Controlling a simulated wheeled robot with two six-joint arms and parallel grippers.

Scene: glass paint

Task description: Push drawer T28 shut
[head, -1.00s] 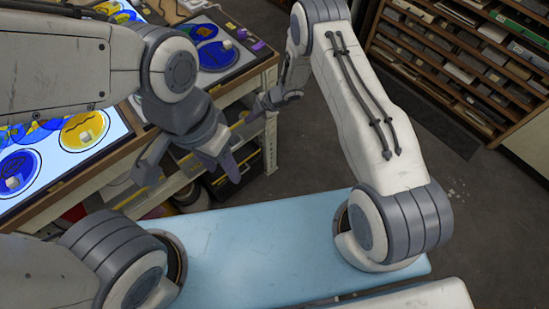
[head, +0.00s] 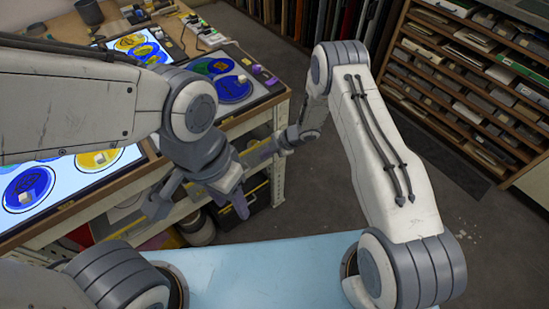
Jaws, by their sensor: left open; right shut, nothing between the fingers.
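I cannot make out a drawer marked T28; no label is readable in the head view. My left gripper (head: 200,203) is open, its two fingers spread in front of the workbench's near side, with nothing seen between them. My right gripper (head: 256,154) is shut and empty, beyond the left one, by the bench's right end. My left wrist and both grippers hide part of the bench's front and the shelf under it.
The workbench (head: 262,106) at left carries lit panels with round blue and yellow glass pieces (head: 30,187). A wooden rack (head: 455,82) with many slots stands at right. Grey floor (head: 300,205) lies open between them. Containers stand under the bench.

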